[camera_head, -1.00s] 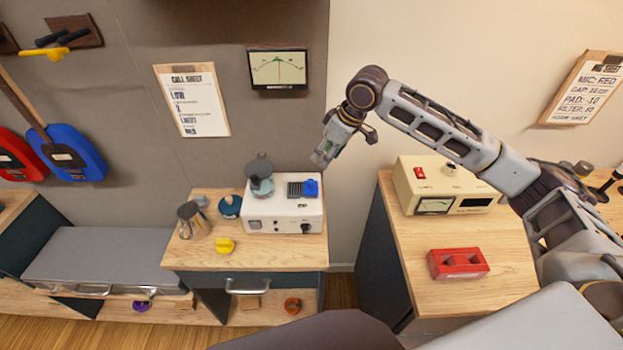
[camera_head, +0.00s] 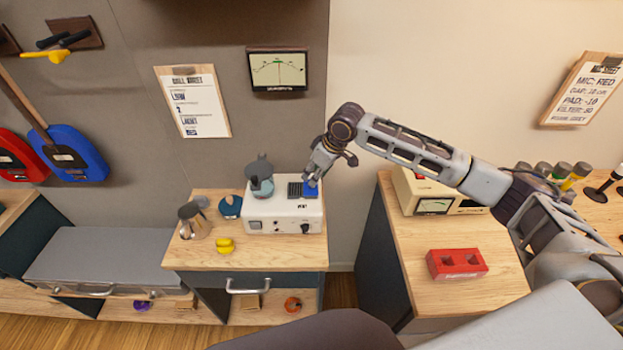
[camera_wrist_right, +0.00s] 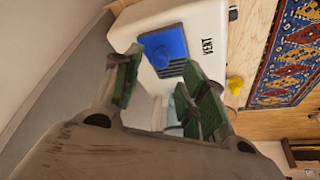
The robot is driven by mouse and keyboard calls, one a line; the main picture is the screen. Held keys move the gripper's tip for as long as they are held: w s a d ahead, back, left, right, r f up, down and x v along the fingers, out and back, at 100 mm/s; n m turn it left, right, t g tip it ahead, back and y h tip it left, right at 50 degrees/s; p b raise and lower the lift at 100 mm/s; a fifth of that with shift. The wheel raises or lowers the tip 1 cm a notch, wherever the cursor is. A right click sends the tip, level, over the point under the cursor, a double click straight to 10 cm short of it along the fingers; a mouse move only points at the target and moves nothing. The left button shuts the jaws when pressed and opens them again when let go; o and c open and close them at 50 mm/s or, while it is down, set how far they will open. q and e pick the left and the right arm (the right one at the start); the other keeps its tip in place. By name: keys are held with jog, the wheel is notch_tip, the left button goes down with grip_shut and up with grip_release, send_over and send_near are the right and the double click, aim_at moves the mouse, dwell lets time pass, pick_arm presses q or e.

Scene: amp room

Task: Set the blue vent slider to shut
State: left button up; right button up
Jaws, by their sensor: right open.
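The blue vent slider (camera_head: 311,191) sits on top of a white amp box (camera_head: 262,224), at the right end of a dark slotted vent (camera_head: 295,190). In the right wrist view the slider (camera_wrist_right: 163,46) is a blue block beside dark slats, near the printed word VENT. My right gripper (camera_head: 313,180) is just above the slider in the head view. In the right wrist view its green-padded fingers (camera_wrist_right: 160,85) are apart with nothing between them, and the slider lies beyond the tips. I cannot tell whether a finger touches it. My left gripper is not in view.
A grey-and-teal object (camera_head: 260,178) stands on the box's left part. A metal pot (camera_head: 192,220) and a yellow object (camera_head: 224,245) are left of the box. A cream meter box (camera_head: 437,207) and a red block (camera_head: 457,263) are on the right counter.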

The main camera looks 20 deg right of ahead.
jog(key=shift+x, duration=2.1)
grip_shut()
